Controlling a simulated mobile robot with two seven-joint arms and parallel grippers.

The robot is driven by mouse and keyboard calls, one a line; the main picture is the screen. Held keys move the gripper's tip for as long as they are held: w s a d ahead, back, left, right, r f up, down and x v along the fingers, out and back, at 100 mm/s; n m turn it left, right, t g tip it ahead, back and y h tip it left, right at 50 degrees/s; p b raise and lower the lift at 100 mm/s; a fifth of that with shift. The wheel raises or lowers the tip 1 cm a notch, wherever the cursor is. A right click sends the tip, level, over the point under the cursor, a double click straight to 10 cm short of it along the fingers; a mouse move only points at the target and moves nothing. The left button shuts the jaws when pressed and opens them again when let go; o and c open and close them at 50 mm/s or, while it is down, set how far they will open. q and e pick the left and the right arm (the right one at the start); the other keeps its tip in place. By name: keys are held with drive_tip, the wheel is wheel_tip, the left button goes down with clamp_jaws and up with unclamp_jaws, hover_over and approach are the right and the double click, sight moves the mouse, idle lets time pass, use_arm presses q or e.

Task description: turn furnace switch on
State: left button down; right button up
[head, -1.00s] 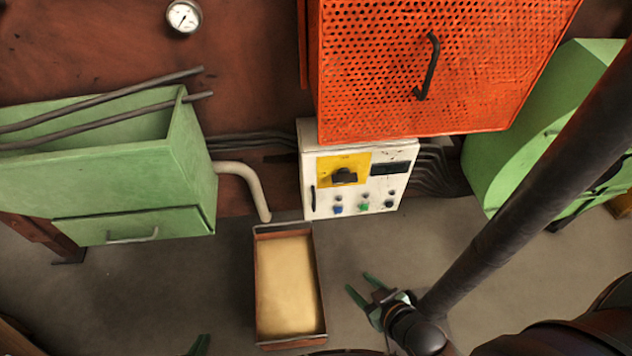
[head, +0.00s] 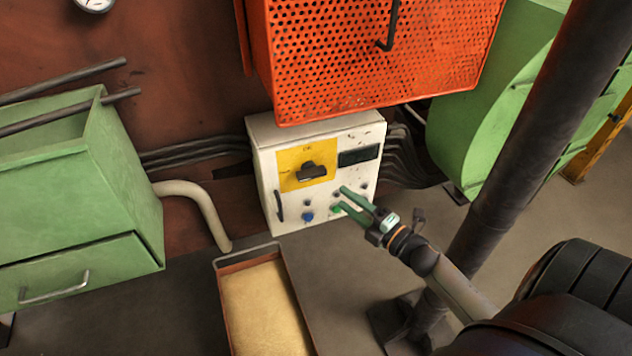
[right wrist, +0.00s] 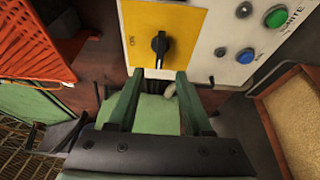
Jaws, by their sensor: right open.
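The furnace switch (head: 311,172) is a black rotary knob on a yellow plate (head: 290,182) of the white control box (head: 270,200). Its handle lies roughly sideways in the head view, not towards the label above it. In the right wrist view the knob (right wrist: 160,45) is just beyond the fingertips, roughly centred between them, with an "ON" label to its left. My right gripper (head: 340,197) is open and empty, to the lower right of the knob in the head view, in front of the box's buttons. The fingers (right wrist: 157,75) are apart from the knob. My left gripper is out of view.
An orange perforated door (head: 380,60) hangs above the box. A blue button (head: 308,216) and a green button (head: 336,210) sit below the knob. A sand-filled tray (head: 265,305) is below the box. A green cabinet (head: 80,200) stands left, a pipe (head: 205,210) beside it.

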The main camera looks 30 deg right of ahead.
sight(315, 177)
drive_tip(key=w, duration=0.5)
drive_tip(key=shift+w+a+b, duration=0.15)
drive_tip(key=shift+a+b, duration=0.15)
drive_tip(key=shift+a, duration=0.1)
drive_tip(key=w, duration=0.4)
drive_tip(key=shift+a, duration=0.3)
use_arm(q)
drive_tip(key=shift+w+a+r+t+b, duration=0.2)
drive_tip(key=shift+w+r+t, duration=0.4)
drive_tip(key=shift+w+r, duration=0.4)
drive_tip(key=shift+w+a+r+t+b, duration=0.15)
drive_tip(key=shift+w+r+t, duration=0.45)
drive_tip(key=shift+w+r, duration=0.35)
use_arm(e)
drive_tip(key=shift+w+a, duration=0.15)
drive_tip(key=shift+w, duration=0.6)
clamp_jaws()
